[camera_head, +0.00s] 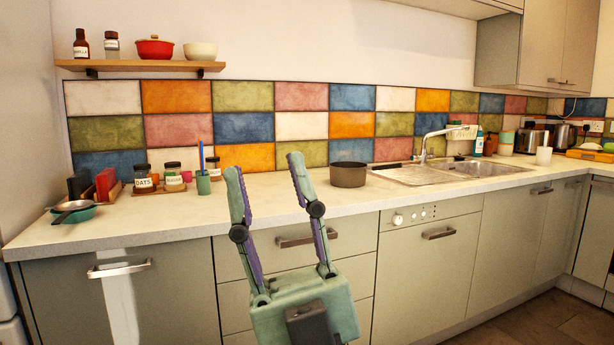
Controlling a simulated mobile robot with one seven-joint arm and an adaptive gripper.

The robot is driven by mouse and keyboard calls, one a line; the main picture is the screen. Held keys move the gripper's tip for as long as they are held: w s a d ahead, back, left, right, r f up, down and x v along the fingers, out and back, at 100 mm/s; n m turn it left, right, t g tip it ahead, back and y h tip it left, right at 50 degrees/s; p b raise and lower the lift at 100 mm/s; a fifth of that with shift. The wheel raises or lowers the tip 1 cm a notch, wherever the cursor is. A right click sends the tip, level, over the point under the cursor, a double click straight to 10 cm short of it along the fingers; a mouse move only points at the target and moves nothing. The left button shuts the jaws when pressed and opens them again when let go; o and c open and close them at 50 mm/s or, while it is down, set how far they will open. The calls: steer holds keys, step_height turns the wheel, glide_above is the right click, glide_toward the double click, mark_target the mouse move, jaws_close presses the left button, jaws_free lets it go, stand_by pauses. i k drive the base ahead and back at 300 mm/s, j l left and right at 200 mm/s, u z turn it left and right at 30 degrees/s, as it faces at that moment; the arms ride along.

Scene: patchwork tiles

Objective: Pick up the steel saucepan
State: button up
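A dark grey-brown metal pot (348,177), which looks like the steel saucepan, stands upright on the counter just left of the sink. A thin dark bar shows to its right; I cannot tell if it is the pot's handle. My gripper (264,167) is open, with its two green and purple fingers pointing up and spread wide. Nothing is between the fingers. In the picture the gripper is left of the pot, with its right finger nearest. It looks nearer to me than the pot and does not touch it.
The pale counter (290,207) is mostly clear around the pot. Several jars and a green cup (203,184) stand further left, with a teal bowl (72,212) at the far left. The sink (425,173) and its tap lie right. A shelf (140,66) hangs above left.

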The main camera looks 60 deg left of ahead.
mark_target(347, 175)
steer(key=u, duration=1.4)
steer(key=i+l+u, duration=0.2)
steer(key=i+l, duration=0.15)
steer(key=i, duration=0.25)
steer(key=i+l+u, duration=0.2)
steer(key=i+l, duration=0.3)
